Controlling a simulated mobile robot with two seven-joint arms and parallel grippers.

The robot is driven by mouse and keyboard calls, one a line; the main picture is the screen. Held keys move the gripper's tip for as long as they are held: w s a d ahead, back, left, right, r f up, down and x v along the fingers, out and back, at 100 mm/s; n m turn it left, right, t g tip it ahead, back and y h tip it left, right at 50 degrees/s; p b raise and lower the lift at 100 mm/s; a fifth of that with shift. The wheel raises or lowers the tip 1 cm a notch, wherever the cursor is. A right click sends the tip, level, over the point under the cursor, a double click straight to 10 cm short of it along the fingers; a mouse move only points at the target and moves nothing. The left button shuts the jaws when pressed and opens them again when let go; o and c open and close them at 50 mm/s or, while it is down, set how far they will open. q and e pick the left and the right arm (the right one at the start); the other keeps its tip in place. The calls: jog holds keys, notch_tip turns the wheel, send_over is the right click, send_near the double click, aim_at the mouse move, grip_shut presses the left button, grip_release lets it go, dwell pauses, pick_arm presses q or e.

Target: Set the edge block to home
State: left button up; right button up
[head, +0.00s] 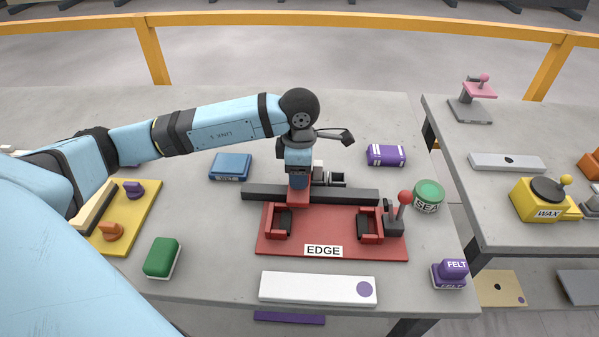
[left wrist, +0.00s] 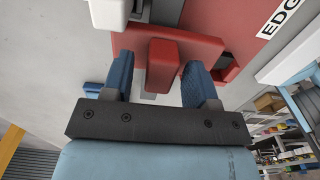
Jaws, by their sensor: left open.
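The red edge fixture has a base plate (head: 284,247) labelled EDGE, two red clamps and a dark rail (head: 353,195) along its back. A red block (head: 298,198), seemingly the edge block, sits at the rail left of centre. My left gripper (head: 298,183) points down over it. In the left wrist view the red block (left wrist: 162,66) lies between the two blue fingers of the open gripper (left wrist: 159,82), with gaps visible on both sides. The gripper hides part of the block in the head view. My right gripper is not in view.
A red-knobbed lever (head: 403,205) stands at the fixture's right. Around it lie a green SEAL tin (head: 428,195), purple block (head: 386,155), blue block (head: 231,166), green block (head: 161,257), FELT block (head: 450,273) and white bar (head: 315,288). A second table (head: 520,240) stands right, across a gap.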

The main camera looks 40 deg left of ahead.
pick_arm(q)
jog(key=shift+f, duration=0.4)
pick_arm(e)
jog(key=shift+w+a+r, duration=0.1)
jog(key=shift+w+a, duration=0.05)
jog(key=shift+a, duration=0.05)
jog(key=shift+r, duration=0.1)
pick_arm(q)
grip_shut()
jog(key=shift+s+a, duration=0.15)
jog(key=shift+a, duration=0.15)
jog(key=s+a, duration=0.1)
jog(key=a, duration=0.1)
jog(key=s+a+b, duration=0.1)
jog(key=a, duration=0.1)
jog(key=s+a+b, duration=0.1)
jog(key=s+a, duration=0.1)
jog(key=shift+a+f, duration=0.1)
jog(key=shift+a, duration=0.2)
jog(key=shift+s+a, duration=0.25)
jog(key=shift+a, duration=0.1)
grip_release()
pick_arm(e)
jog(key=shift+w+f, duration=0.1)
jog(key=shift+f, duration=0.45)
